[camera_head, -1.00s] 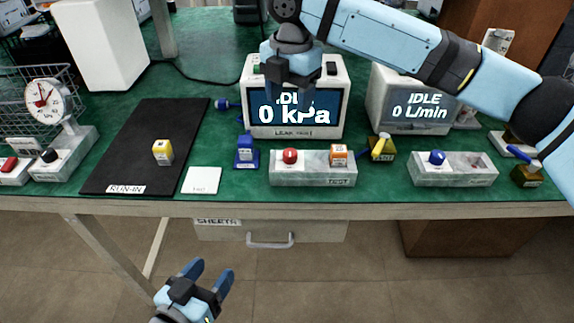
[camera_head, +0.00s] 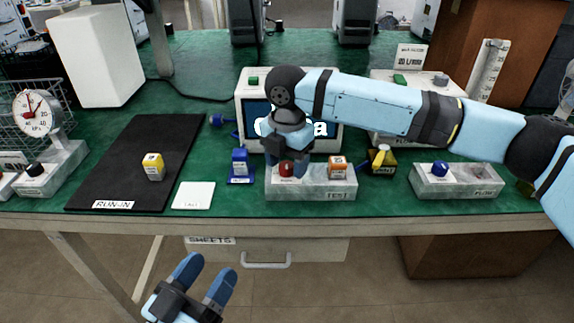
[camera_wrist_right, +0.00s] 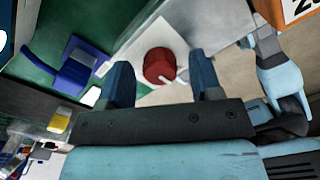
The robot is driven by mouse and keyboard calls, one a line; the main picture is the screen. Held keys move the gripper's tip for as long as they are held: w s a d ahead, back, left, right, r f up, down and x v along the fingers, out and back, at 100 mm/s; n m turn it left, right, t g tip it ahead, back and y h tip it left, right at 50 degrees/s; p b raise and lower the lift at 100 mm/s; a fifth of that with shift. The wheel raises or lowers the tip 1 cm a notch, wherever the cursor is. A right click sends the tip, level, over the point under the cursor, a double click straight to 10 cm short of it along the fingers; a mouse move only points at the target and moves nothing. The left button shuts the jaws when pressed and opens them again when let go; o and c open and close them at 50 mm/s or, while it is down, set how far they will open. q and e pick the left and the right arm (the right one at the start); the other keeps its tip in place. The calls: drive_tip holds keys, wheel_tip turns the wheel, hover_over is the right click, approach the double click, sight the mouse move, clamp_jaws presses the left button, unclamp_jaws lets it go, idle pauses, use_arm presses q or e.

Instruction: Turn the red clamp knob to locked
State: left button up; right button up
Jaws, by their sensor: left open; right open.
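The red clamp knob (camera_head: 286,169) sits on the left part of the grey block labelled TEST (camera_head: 312,192). In the right wrist view the red knob (camera_wrist_right: 160,66) shows between my fingers, with a pale mark on its side. My right gripper (camera_head: 287,168) is open over the knob, its fingers on either side of it; I cannot tell whether they touch it. The right gripper (camera_wrist_right: 163,85) also shows in its own wrist view with fingers apart. My left gripper (camera_head: 205,280) is open and empty, low in front of the table edge.
The kPa display (camera_head: 250,112) stands behind, partly covered by my right arm.

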drive_tip(key=shift+f, duration=0.1)
drive_tip(key=c, duration=0.9)
drive_tip(key=shift+p, duration=0.3)
